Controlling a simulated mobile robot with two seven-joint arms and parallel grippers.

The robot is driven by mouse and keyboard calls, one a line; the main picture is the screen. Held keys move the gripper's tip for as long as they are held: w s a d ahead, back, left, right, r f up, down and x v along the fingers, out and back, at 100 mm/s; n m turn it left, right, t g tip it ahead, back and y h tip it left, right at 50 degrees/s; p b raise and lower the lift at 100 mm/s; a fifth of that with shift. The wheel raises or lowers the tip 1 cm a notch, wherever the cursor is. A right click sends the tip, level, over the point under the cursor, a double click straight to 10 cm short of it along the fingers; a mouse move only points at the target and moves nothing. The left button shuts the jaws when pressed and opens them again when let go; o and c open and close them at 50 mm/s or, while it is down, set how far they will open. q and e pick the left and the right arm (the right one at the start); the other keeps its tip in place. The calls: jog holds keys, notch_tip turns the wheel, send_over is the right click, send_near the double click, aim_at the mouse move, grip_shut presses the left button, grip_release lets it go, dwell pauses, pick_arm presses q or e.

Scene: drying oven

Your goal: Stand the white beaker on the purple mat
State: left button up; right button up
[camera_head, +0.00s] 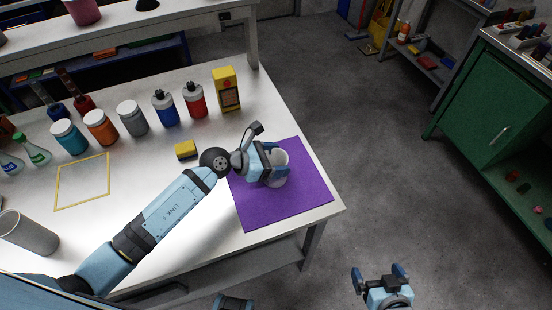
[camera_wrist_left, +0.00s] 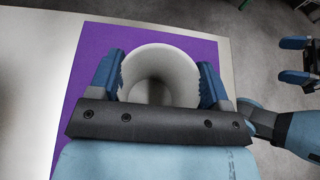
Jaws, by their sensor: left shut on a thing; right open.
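The white beaker (camera_head: 280,157) is over the purple mat (camera_head: 285,205) at the table's right end. My left gripper (camera_head: 273,162) is shut on the beaker, with one finger on each side of it. In the left wrist view the beaker (camera_wrist_left: 160,70) shows its open mouth between the two blue fingers, and the mat (camera_wrist_left: 92,50) lies around and below it. The beaker looks upright. I cannot tell whether its base touches the mat. My right gripper (camera_head: 380,276) is open and empty, over the floor in front of the table.
Several bottles and jars, a blue bottle (camera_head: 165,109) among them, and a yellow box (camera_head: 227,89) stand along the table's back. A yellow sponge (camera_head: 186,150) lies left of the mat. A grey cylinder (camera_head: 28,233) is at the far left. The mat's front part is bare.

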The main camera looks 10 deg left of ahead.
pick_arm(q)
jog(key=shift+f, duration=0.15)
jog(key=o, duration=1)
jog(key=shift+r, duration=0.25)
jog(key=v, duration=1.2)
jog(key=shift+b, duration=0.35)
